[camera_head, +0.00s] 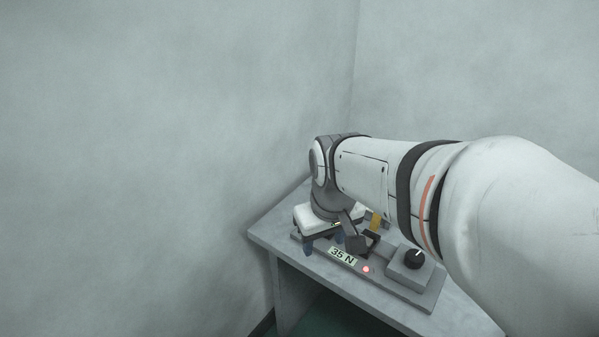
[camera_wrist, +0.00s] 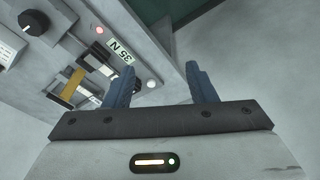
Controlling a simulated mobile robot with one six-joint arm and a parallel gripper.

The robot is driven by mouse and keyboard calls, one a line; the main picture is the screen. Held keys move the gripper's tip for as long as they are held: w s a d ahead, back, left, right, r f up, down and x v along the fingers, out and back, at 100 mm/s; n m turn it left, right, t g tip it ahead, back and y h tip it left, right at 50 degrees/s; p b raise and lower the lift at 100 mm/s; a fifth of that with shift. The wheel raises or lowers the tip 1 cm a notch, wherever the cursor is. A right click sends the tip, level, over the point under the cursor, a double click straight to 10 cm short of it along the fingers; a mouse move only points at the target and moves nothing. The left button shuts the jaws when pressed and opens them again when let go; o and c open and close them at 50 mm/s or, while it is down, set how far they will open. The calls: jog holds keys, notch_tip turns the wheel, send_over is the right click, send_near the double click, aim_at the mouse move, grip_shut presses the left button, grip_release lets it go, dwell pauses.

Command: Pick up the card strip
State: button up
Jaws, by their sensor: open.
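My gripper (camera_head: 322,243) is over the left end of a grey fixture (camera_head: 405,290) on the table. I cannot clearly make out the card strip. A small pale strip (camera_wrist: 94,62) lies at a dark block beside a yellow piece (camera_wrist: 73,86) on the fixture, but I cannot tell whether it is the card strip. The yellow piece also shows behind the arm in the head view (camera_head: 376,221). My arm hides part of the fixture there.
The fixture carries a "35 N" label (camera_head: 342,257), a lit red lamp (camera_head: 366,269) and a box with a black knob (camera_head: 414,258). Plain walls stand behind the grey table (camera_head: 284,244).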

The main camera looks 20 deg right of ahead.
jog(key=w+d+f+n, duration=0.2)
jog(key=w+d, duration=0.2)
jog(key=w, duration=0.1)
jog(key=w+d+f+n+g, duration=0.1)
jog(key=w+d+f+n, duration=0.1)
jog(key=w, duration=0.4)
jog(key=w+d+f+n+g+b, duration=0.1)
jog(key=w+d+f+n, duration=0.1)
jog(key=w+d+f, duration=0.2)
jog(key=shift+w+d, duration=0.8)
jog(key=shift+w, duration=0.1)
notch_tip(320, 180, down, 8)
jog(key=shift+r, duration=0.15)
jog(key=shift+c, duration=0.2)
jog(key=c, duration=1)
